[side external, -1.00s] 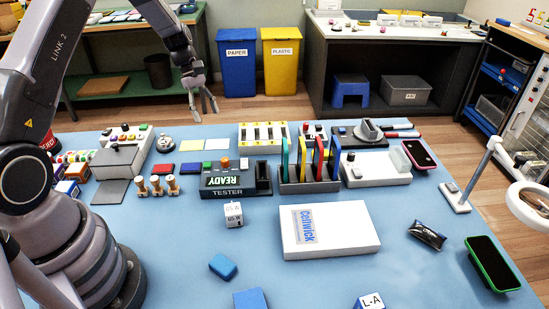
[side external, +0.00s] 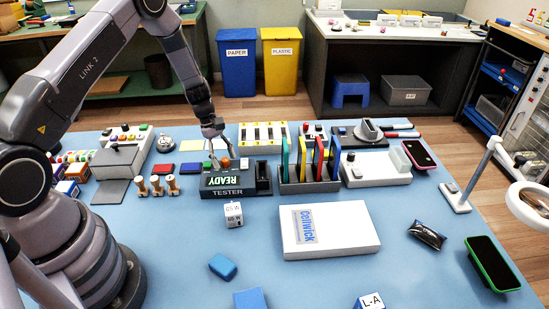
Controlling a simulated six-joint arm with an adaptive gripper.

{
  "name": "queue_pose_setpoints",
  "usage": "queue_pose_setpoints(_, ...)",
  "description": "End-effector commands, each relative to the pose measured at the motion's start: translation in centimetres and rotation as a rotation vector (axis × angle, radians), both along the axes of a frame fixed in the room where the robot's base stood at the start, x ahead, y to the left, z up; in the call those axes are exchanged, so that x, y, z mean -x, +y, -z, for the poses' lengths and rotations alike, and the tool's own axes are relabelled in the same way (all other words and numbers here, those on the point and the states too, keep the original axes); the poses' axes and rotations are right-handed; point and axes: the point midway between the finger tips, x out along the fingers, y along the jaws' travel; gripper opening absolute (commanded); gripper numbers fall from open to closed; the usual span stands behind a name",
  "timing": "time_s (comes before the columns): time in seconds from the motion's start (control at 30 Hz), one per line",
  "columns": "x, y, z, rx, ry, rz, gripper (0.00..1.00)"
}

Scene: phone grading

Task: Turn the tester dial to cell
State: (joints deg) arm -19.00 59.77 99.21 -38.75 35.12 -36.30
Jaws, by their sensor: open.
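The tester (side external: 228,183) is a dark box with a lit READY screen and a TESTER label, standing in the middle of the table. A small orange knob (side external: 225,162) and a green button (side external: 208,165) show at its top back edge. Which of its parts is the dial, and where it points, is too small to tell. My gripper (side external: 220,157) is open, pointing down over the back of the tester, with its fingers close around or just behind the orange knob. I cannot tell whether they touch it.
A rack of coloured upright pieces (side external: 309,186) stands right of the tester. Wooden stamps (side external: 157,185) stand to its left. A white-and-yellow slotted tray (side external: 263,146) lies close behind.

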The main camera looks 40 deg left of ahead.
Motion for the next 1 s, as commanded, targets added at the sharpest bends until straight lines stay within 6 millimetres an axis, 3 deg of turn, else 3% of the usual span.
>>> queue_pose_setpoints(0.2,-0.02,-0.01,-0.01,0.0,0.0,0.0,0.48)
queue_pose_setpoints(0.57,-0.01,0.0,-0.03,0.0,0.0,0.0,0.02)
queue_pose_setpoints(1.0,-0.01,-0.01,-0.04,0.001,0.0,0.052,0.0)
